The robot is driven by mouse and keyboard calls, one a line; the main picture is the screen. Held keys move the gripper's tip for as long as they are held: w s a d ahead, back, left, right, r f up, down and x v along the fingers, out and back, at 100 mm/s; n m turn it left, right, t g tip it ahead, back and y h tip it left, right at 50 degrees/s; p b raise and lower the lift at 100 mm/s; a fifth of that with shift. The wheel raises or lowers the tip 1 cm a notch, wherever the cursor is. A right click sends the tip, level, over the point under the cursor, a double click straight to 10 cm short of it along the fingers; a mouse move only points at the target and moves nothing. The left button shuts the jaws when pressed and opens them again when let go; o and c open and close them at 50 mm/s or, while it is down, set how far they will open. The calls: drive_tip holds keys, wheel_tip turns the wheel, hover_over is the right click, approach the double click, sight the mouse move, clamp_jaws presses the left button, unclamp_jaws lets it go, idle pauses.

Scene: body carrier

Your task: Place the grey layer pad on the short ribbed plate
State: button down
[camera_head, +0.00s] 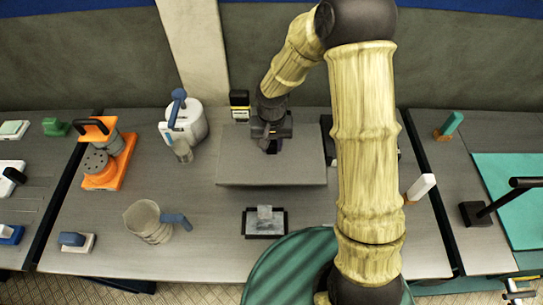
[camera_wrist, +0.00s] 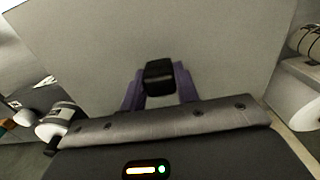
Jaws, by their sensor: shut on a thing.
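The grey layer pad (camera_head: 245,165) is a flat, wide slab in the middle of the table in the head view. It also fills much of the wrist view (camera_wrist: 210,45). I cannot tell whether the pad touches anything below. I cannot clearly make out the short ribbed plate; a dark flat thing (camera_head: 327,124) shows beside the pad's right edge, mostly hidden behind my arm.
A black tray with a grey block (camera_head: 265,222) lies in front of the pad. A white jug (camera_head: 185,120), a clear jug (camera_head: 149,222) and an orange-based device (camera_head: 107,160) stand to the left.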

sight(272, 142)
wheel_tip(272, 142, up, 9)
drive_tip(key=shift+f+b, duration=0.15)
drive_tip(key=shift+b, duration=0.25)
drive_tip(key=shift+f, duration=0.1)
